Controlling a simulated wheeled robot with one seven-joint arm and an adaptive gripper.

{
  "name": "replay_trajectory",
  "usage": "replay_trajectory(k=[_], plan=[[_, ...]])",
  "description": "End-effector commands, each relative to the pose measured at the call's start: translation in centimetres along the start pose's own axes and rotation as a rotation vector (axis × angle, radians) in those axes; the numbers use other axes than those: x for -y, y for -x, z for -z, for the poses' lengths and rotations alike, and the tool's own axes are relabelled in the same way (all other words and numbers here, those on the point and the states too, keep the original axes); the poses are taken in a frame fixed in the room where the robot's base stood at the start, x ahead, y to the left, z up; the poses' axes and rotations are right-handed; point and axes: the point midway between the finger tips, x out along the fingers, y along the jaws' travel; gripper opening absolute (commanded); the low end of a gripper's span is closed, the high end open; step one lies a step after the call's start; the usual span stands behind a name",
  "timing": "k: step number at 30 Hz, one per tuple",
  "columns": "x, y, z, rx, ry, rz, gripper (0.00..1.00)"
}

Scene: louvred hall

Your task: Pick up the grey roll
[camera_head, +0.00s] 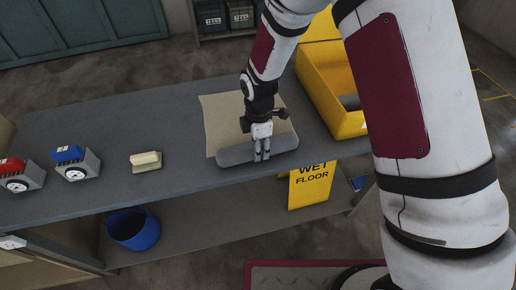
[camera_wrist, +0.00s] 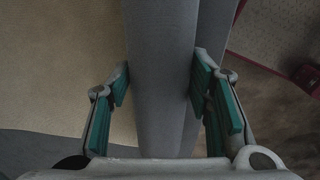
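The grey roll (camera_head: 235,154) lies along the front edge of the workbench, partly over a tan sheet. It runs left to right in the head view and top to bottom in the wrist view (camera_wrist: 160,60). My gripper (camera_head: 262,156) points down at the roll near its middle. In the wrist view, my gripper (camera_wrist: 162,82) is open, with its green-padded fingers spread across the roll's width. The left fingertip is at the roll's left edge, and the right one overlaps its right part. I cannot tell whether the pads touch it.
The tan sheet (camera_head: 222,113) lies on the grey workbench (camera_head: 130,115). A yellow bin (camera_head: 345,122) stands to the right. A cream block (camera_head: 146,161), a blue-topped tool (camera_head: 75,163) and a red-topped tool (camera_head: 20,174) are left. A blue bucket (camera_head: 133,229) sits below.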

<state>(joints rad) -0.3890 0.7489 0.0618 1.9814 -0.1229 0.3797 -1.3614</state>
Motion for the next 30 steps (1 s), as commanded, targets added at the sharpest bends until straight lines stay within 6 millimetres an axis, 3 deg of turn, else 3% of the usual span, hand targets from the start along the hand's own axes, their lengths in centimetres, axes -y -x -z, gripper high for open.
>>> replay_trajectory(k=[1,2,14,23,30], plan=[[0.0,0.0,0.0,0.000,0.000,0.000,0.22],[0.0,0.0,0.0,0.000,0.000,0.000,0.16],[-0.1,0.3,0.0,0.000,-0.001,-0.001,0.16],[-0.3,3.3,-0.1,-0.001,-0.001,-0.004,0.16],[3.2,4.1,3.9,0.000,0.006,0.000,0.16]])
